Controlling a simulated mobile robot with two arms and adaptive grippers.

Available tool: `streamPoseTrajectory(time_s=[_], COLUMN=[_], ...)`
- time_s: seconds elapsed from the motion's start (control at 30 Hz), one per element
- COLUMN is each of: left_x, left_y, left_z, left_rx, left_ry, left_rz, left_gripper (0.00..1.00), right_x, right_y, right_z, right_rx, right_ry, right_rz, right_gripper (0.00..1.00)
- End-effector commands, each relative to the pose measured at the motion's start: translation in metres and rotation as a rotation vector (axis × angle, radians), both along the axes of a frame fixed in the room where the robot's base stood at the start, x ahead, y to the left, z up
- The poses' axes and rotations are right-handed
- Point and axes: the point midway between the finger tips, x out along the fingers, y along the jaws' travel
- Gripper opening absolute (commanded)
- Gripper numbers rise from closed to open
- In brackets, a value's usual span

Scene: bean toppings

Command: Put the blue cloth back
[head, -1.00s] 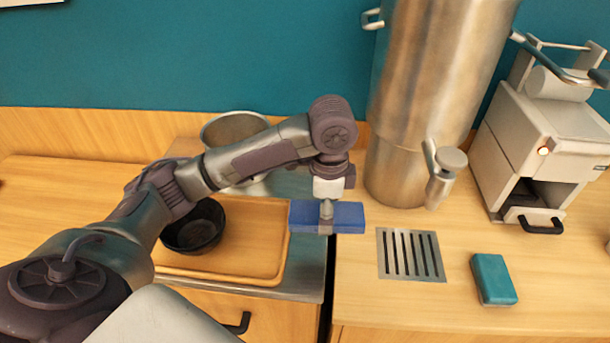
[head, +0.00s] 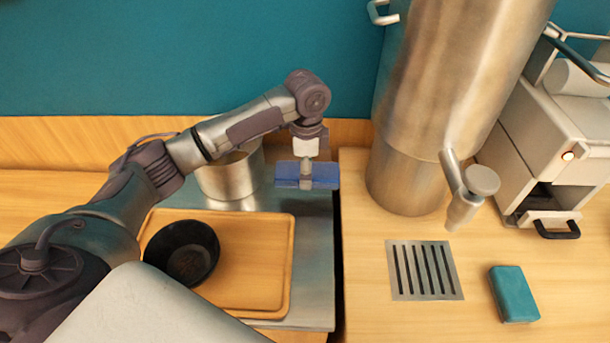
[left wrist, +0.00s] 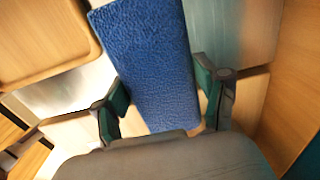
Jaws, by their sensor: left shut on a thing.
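The blue cloth (head: 322,174) is a flat, block-like blue piece. My left gripper (head: 306,180) is shut on it and holds it over the metal surface, right of the steel pot. In the left wrist view the cloth (left wrist: 152,60) stretches away between the two fingers of the left gripper (left wrist: 165,108). A second, teal cloth or sponge (head: 514,294) lies on the counter at the right. Whether the blue cloth touches the metal surface is not clear. My right gripper is not in view.
A wooden tray (head: 255,270) with a black bowl (head: 182,252) sits on the metal surface (head: 315,255). The steel pot (head: 230,178) stands behind it. A tall steel dispenser (head: 410,150), a drain grate (head: 425,270) and a white machine (head: 545,140) stand to the right. A dark gap divides the counters.

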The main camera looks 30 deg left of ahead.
Motion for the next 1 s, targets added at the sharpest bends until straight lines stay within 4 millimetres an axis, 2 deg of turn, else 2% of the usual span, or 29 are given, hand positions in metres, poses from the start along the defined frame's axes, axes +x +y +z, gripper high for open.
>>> streamPoseTrajectory(time_s=[0.1,0.2,0.33,0.53,0.93,0.97,1.0], left_x=[0.015,0.02,0.021,0.021,0.021,0.021,0.021], left_y=[0.009,0.013,0.014,0.014,0.013,0.013,0.014], left_z=[-0.01,-0.014,-0.026,-0.052,-0.058,-0.059,-0.058], left_rx=[-0.002,-0.001,0.001,0.0,0.0,0.0,0.0], left_ry=[0.001,0.0,0.003,0.001,0.0,0.0,0.0], left_rz=[0.001,-0.001,-0.001,-0.002,-0.002,-0.002,-0.002], left_gripper=[0.44,0.44,0.44,0.44,0.44,0.74,0.8], right_x=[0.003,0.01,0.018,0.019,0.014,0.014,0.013], right_y=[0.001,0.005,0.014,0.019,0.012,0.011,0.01], right_z=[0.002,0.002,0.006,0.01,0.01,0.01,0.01], right_rx=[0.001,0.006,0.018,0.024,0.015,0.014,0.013], right_ry=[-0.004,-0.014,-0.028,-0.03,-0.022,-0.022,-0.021], right_rz=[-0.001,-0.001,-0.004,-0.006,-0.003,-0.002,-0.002], right_gripper=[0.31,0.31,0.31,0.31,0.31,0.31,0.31])
